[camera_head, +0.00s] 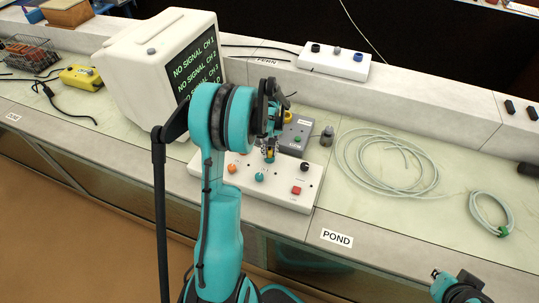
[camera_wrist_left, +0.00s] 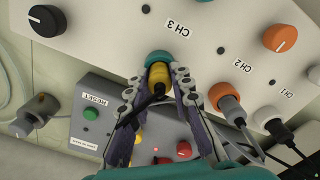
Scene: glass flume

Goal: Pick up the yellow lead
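The yellow lead's plug (camera_wrist_left: 158,76) sits in the teal ring socket (camera_wrist_left: 157,57) by the CH 3 label on a white panel, and its black cable runs back from it. In the head view my left gripper (camera_head: 270,148) is over the back of the white panel (camera_head: 275,195) and mostly hides the plug. My right gripper (camera_head: 458,284) is at the bottom right edge, partly cut off; its fingers are unclear.
A grey RESET box (camera_head: 297,134) stands behind the panel. Grey and black plugs (camera_wrist_left: 225,97) sit in the neighbouring sockets. A monitor (camera_head: 160,70) stands left of my arm. Coiled pale cable (camera_head: 385,180) lies on the bench to the right.

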